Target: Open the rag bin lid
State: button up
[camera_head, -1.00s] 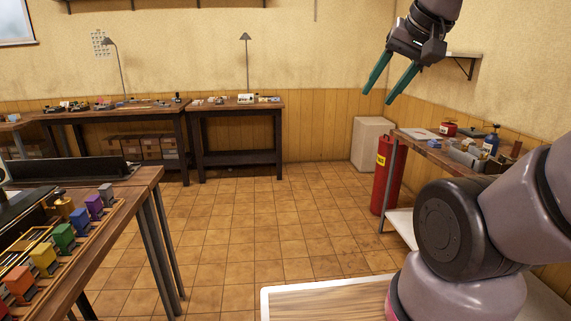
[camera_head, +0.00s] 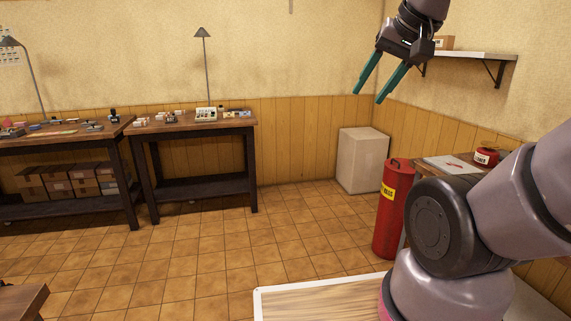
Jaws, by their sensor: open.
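The rag bin (camera_head: 391,222) is a tall red cylinder with a yellow label, standing on the tiled floor at the right. Its lid (camera_head: 398,164) is on top and looks shut, with a small dark handle. My gripper (camera_head: 368,99) is open and empty, with two green fingers pointing down and to the left. It hangs in the air above the bin in the picture, well apart from it. My arm hides part of the bin's right side.
A side bench (camera_head: 450,165) with a red can (camera_head: 486,156) stands right of the bin, partly behind my arm. A pale box-shaped cabinet (camera_head: 362,160) stands in the corner behind. Workbenches (camera_head: 200,128) line the back wall. The floor (camera_head: 260,235) left of the bin is clear.

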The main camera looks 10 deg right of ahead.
aim_at(405, 162)
jog(key=i+z, duration=0.2)
jog(key=i, duration=0.65)
jog(key=i+j+z, duration=0.2)
jog(key=i, duration=0.6)
jog(key=i+l+z, duration=0.2)
jog(key=i+z, duration=0.7)
jog(key=i, duration=0.25)
